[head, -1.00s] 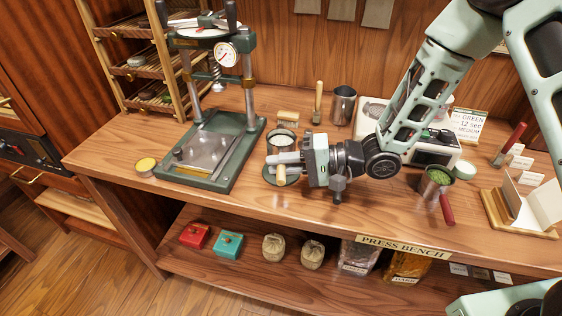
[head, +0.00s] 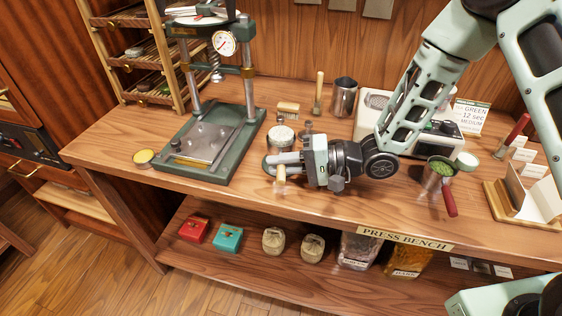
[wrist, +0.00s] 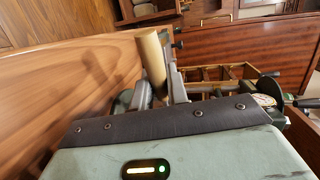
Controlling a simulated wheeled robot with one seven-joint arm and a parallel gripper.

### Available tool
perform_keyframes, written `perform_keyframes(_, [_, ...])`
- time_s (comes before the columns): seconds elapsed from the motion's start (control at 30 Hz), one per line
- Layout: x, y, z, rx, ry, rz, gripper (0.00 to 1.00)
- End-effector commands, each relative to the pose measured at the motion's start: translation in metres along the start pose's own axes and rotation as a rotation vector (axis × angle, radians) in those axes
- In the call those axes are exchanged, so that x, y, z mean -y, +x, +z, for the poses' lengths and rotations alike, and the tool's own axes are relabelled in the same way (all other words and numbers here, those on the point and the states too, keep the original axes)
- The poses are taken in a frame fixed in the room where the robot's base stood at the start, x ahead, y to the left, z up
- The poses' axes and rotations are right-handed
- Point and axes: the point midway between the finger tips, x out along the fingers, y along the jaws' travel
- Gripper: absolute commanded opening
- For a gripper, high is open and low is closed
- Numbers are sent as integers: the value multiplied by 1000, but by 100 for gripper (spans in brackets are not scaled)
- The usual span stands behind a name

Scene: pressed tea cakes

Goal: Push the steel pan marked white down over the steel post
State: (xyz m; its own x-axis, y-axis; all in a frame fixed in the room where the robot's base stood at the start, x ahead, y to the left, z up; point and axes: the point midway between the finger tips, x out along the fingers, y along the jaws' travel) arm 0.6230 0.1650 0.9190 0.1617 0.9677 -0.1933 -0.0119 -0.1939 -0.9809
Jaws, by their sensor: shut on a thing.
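My gripper (head: 283,165) is low over the bench, left of the middle in the head view. It is shut on a tan cylindrical handle (head: 281,176), which stands upright between the fingers in the wrist view (wrist: 152,60). A dark greenish round edge (head: 266,168) shows behind the fingers; I cannot tell whether it belongs to the held thing. A round steel vessel with a pale top (head: 281,137) stands just behind the fingers. Small upright metal pieces (head: 308,128) stand right of it. No white mark is legible, and I cannot tell which piece is the pan or post.
A green press (head: 205,145) with a dial stands left of my gripper. A red-handled steel cup (head: 437,175) is at right. Bare wood lies in front.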

Motion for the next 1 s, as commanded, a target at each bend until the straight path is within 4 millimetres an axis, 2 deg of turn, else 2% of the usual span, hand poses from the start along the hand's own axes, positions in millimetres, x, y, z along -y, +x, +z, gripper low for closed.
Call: perform_keyframes(1.0, [-12, 3, 0, 0, -2, -1, 0])
